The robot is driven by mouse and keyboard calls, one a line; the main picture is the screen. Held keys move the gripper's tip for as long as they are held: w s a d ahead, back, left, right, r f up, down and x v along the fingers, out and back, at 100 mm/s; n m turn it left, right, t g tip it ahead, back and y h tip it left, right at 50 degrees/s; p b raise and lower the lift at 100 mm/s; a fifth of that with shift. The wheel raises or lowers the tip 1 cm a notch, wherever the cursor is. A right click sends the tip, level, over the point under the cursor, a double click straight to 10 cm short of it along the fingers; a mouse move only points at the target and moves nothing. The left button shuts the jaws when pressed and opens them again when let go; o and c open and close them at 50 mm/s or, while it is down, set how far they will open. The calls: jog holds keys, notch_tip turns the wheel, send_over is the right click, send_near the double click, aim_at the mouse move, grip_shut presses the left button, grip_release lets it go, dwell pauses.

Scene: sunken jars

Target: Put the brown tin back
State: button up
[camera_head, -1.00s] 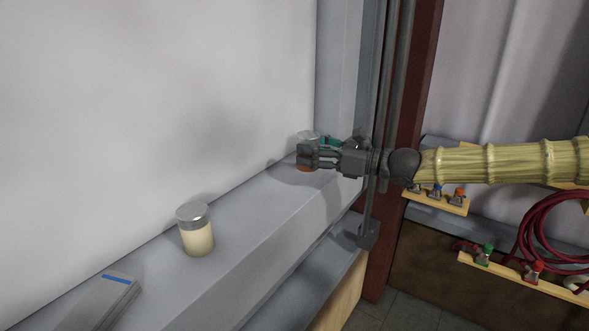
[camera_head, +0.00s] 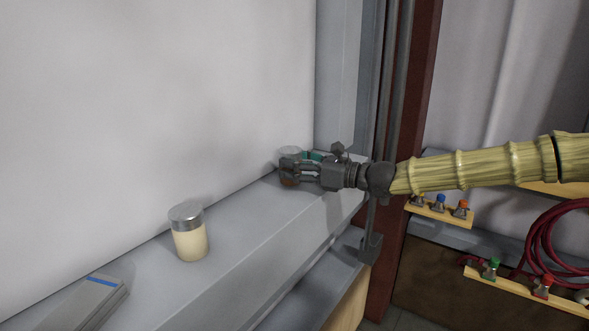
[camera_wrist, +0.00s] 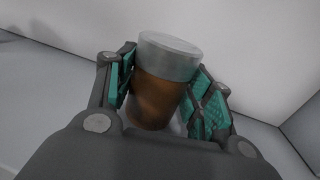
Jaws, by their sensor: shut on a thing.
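The brown tin (camera_wrist: 158,98) has a brown body and a grey lid. It sits between the two teal-padded fingers of my gripper (camera_wrist: 168,100) in the wrist view, slightly tilted in the picture. In the head view my gripper (camera_head: 291,172) is shut on the tin (camera_head: 290,152) over the far end of the grey ledge (camera_head: 240,225). The fingers hide most of the tin there. I cannot tell whether its base touches the ledge.
A cream jar with a grey lid (camera_head: 189,236) stands upright on the ledge, nearer. A grey box with a blue stripe (camera_head: 92,300) lies at the near left. A white wall rises behind. At right are racks with coloured knobs (camera_head: 440,206) and a coiled red hose (camera_head: 550,235).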

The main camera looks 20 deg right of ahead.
jog(key=shift+s+a, duration=0.1)
jog(key=shift+f+b, duration=0.4)
jog(key=shift+b, duration=0.2)
jog(key=o, duration=1.2)
jog(key=shift+r, duration=0.1)
jog(key=shift+r+p, duration=0.45)
jog(key=shift+p, duration=0.2)
jog(key=shift+s+d, duration=0.1)
jog(key=shift+d, duration=0.2)
jog(key=b+v, duration=0.1)
jog(key=v, duration=0.3)
jog(key=shift+s+d, duration=0.15)
jog(key=shift+d, duration=0.05)
jog(key=shift+v, duration=0.95)
jog(key=shift+b+v, duration=0.3)
jog(key=shift+v, duration=2.25)
